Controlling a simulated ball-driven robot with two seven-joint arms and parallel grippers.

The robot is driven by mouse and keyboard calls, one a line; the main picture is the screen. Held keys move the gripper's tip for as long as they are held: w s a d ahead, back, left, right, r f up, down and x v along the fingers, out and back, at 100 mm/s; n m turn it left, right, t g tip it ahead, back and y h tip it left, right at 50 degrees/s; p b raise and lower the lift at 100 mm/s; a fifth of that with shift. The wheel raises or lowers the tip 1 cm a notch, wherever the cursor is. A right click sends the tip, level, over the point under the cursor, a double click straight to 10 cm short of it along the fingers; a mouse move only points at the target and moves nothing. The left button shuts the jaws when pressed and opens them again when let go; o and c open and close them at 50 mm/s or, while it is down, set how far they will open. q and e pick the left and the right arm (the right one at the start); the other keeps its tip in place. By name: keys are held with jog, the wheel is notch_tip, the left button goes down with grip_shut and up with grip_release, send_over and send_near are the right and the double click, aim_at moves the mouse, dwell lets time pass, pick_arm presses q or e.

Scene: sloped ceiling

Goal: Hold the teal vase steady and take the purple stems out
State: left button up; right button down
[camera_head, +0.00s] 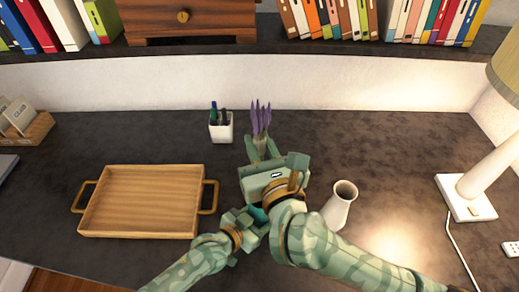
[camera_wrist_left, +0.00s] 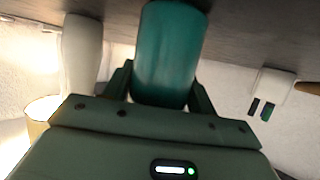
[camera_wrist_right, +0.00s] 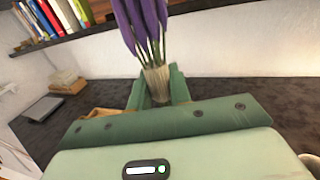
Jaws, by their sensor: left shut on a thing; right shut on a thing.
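The teal vase (camera_wrist_left: 168,50) is between the fingers of my left gripper (camera_wrist_left: 162,88), which is shut on it. In the head view only a small teal patch (camera_head: 258,213) shows, beside my left gripper (camera_head: 247,217) and partly covered by my right arm. The purple stems (camera_head: 261,118) stand up as a bunch beyond my right gripper (camera_head: 262,150). In the right wrist view, that gripper (camera_wrist_right: 158,88) is shut around the pale lower part of the purple stems (camera_wrist_right: 148,28). The stems' bottom ends and the vase mouth are hidden, so I cannot tell whether they still meet.
A wooden tray (camera_head: 95,231) lies to the left. A white pen cup (camera_head: 221,128) stands left of the stems, close by. A white vase (camera_head: 341,205) stands just right of my right gripper. A lamp (camera_head: 468,195) is at the right. A shelf (camera_head: 200,58) runs along the back.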

pick_arm(q)
jog(key=o, duration=1.2)
jog(key=shift+s, duration=0.1)
jog(key=v, duration=1.1)
jog(key=shift+s+a+r, duration=0.2)
jog(key=shift+a+r, duration=0.05)
jog(key=shift+a, duration=0.05)
